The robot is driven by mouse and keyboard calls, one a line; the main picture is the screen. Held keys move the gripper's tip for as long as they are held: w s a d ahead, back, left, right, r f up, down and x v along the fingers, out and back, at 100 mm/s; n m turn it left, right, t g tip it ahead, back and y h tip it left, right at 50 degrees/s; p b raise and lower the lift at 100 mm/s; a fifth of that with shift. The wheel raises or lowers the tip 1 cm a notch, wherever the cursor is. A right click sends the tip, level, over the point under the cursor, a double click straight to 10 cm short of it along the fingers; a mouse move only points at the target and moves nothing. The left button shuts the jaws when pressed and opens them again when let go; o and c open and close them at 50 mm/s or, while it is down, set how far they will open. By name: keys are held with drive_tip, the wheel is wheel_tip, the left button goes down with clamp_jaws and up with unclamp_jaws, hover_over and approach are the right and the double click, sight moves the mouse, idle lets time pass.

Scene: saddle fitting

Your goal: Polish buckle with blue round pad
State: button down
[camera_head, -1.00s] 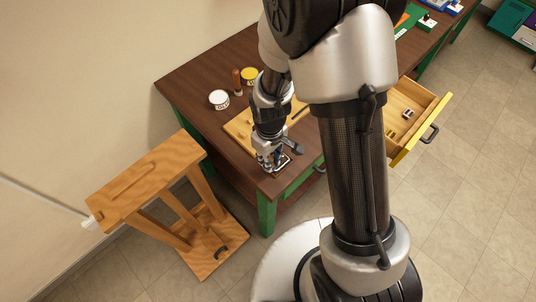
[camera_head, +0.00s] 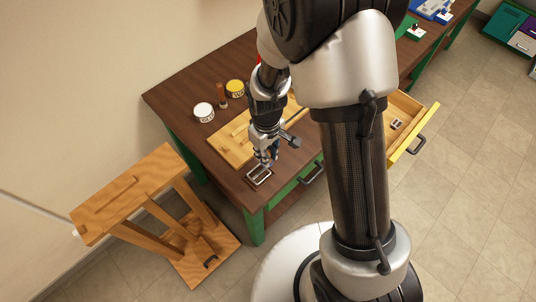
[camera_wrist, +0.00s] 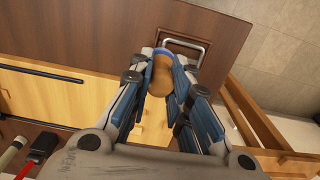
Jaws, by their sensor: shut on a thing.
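The buckle (camera_head: 259,175) is a rectangular metal frame lying flat near the front corner of the dark brown table. In the wrist view the buckle (camera_wrist: 192,43) shows just beyond my fingertips. My gripper (camera_head: 265,158) is just behind the buckle. In the wrist view my gripper (camera_wrist: 163,76) is shut on a round pad (camera_wrist: 160,78) with a brown body and a blue rim at its far end. The pad's blue end is near the buckle; whether it touches is hard to tell. In the head view the pad is mostly hidden by the fingers.
A light wooden board (camera_head: 228,150) lies behind my gripper. A white can (camera_head: 204,113), a yellow can (camera_head: 235,88) and a brown cylinder (camera_head: 222,96) stand at the back. An open drawer (camera_head: 411,132) juts out at right. A wooden stand (camera_head: 130,190) is at left.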

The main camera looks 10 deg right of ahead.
drive_tip(key=shift+w+d+r+p, duration=0.1)
drive_tip(key=shift+w+r+p, duration=0.1)
drive_tip(key=shift+r+p, duration=0.55)
drive_tip(key=shift+s+r+p, duration=0.1)
drive_tip(key=shift+r+p, duration=0.75)
drive_tip(key=shift+r, duration=0.75)
